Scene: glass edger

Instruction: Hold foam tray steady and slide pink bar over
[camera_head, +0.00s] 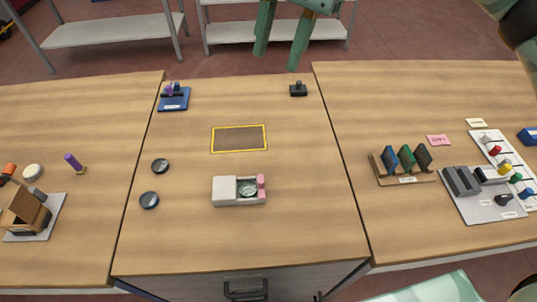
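The pale foam tray (224,191) sits near the middle of the centre table, with a round glass disc (247,189) in its recess. The pink bar (261,186) is at the tray's right end, beside the disc. The gripper that shows best, my right one (281,60), is at the top of the view beyond the table's far edge. Its two green fingers are apart with nothing between them, well away from the tray. My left gripper is not in view.
A blue stand (174,101) and a small black block (298,90) stand at the back. The tray's surroundings are clear.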

